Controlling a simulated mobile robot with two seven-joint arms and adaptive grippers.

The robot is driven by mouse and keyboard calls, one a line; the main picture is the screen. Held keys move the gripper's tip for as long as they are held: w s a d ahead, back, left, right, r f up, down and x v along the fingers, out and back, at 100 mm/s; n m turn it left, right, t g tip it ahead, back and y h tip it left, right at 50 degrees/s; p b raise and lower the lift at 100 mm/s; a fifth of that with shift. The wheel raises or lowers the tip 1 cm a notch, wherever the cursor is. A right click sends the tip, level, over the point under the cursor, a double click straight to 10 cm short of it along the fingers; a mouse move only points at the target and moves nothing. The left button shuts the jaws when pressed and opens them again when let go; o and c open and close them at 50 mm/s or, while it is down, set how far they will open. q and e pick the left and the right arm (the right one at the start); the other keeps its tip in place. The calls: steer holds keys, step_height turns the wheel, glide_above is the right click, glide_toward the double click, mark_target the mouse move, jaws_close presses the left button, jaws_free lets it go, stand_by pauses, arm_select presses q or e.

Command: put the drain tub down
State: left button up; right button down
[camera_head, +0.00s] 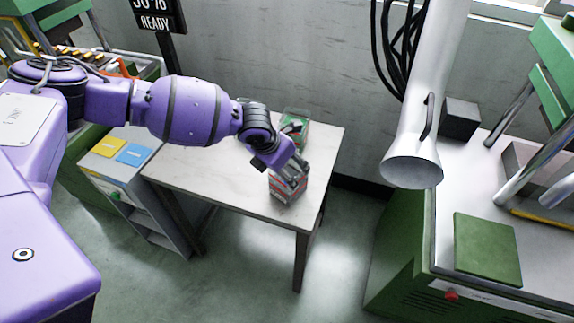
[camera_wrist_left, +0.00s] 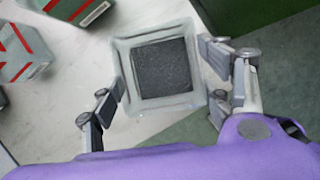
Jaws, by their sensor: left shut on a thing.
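The drain tub (camera_wrist_left: 164,68) is a clear, square, open-topped tub with a dark grey inside, seen from above in the left wrist view. In the head view the tub (camera_head: 286,189) shows red and white sides near the right front part of the table. My left gripper (camera_head: 289,168) is shut on it, one finger on each side, as the left wrist view shows. I cannot tell whether its underside touches the tabletop. My right gripper is not in view.
The pale table (camera_head: 213,175) is mostly bare left of the tub. A green box (camera_head: 295,122) stands behind it. In the left wrist view a clear red-striped container (camera_wrist_left: 22,50) stands nearby. A white duct (camera_head: 412,160) hangs at the right.

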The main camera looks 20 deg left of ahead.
arm_select(q)
steer(key=o, duration=1.9)
steer(key=shift+o, duration=0.2)
